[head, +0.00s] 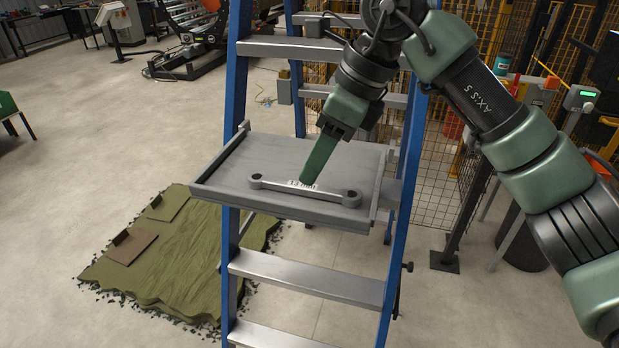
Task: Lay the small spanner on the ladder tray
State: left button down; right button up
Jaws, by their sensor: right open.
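The small grey spanner (331,192) lies flat across the front part of the grey ladder tray (230,163). It has a ring at each end and a white label reading "13 mm" at its middle. My right gripper (306,180) comes down from the upper right, its green fingers at the middle of the spanner. It is open, though the gap between the fingers does not show from here. I cannot tell whether the fingertips touch the spanner. My left gripper is out of view.
The tray sits on a blue stepladder (398,225) with metal steps. Green turf (185,255) with a brown square on it lies on the floor at left. A mesh fence (437,180) and a dark post stand behind at right. Open concrete floor lies to the left.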

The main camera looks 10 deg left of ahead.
jog(key=b+v, duration=0.1)
jog(key=v, duration=0.6)
jog(key=shift+d+r, duration=0.2)
jog(key=shift+r, duration=0.2)
